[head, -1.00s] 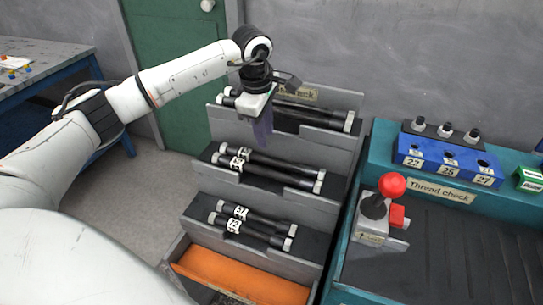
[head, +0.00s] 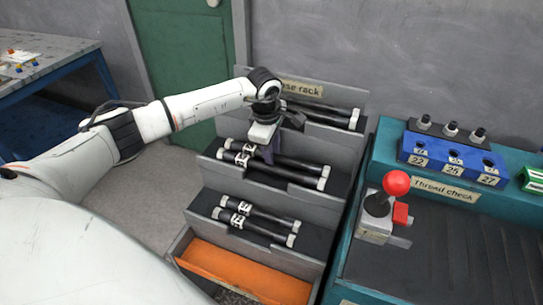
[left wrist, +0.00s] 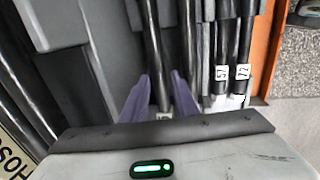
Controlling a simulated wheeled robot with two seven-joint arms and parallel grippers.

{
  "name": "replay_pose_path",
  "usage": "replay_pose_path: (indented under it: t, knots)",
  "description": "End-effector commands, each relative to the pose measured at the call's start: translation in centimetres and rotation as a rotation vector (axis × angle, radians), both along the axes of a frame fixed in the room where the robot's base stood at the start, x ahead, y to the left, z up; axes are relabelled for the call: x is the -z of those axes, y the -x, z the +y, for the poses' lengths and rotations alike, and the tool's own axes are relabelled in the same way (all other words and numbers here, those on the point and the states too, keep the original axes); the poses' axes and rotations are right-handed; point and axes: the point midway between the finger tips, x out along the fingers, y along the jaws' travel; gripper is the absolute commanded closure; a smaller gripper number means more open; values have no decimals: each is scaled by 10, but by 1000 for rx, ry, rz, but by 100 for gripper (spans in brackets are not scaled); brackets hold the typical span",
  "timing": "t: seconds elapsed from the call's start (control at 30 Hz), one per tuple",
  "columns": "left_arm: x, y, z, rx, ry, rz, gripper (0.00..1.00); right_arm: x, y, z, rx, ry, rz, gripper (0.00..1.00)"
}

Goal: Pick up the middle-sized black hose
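Two middle-tier black hoses with white ends and white labels, a rear one (head: 300,165) and a front one (head: 285,174), lie side by side on the rack's middle shelf. My left gripper (head: 268,155) is low over the left part of this pair and hides some of it. In the left wrist view, its two purple fingers (left wrist: 160,100) are apart, with one black hose (left wrist: 156,60) showing between them. I cannot tell whether the fingertips reach down beside it. A neighbouring black hose (left wrist: 188,40) lies just right of it. My right gripper is not in view.
The stepped grey hose rack (head: 345,165) also holds hoses on its upper shelf (head: 320,113) and lower shelf (head: 258,222). An orange-lined tray (head: 245,272) is at its bottom. The teal thread-check bench (head: 365,150) with a red-knobbed lever (head: 396,183) stands close right.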

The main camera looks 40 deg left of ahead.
Motion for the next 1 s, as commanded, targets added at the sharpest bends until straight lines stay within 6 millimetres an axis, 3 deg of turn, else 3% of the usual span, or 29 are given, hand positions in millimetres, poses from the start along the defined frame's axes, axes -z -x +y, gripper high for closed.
replay_pose_path:
  t: [0.07, 0.2, 0.23, 0.63, 1.0]
  knots:
    - [0, 0, 0, 0, 0, 0, 75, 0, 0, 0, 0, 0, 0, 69]
    - [0, 0, 0, 0, 0, 0, 98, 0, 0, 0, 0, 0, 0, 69]
    - [0, 0, 0, 0, 0, 0, 100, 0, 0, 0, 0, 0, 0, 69]
    - [-11, -1, 0, -1, 0, -4, 100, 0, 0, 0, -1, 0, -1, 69]
    - [-80, -1, 0, 0, 0, -7, 100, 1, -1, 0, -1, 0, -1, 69]
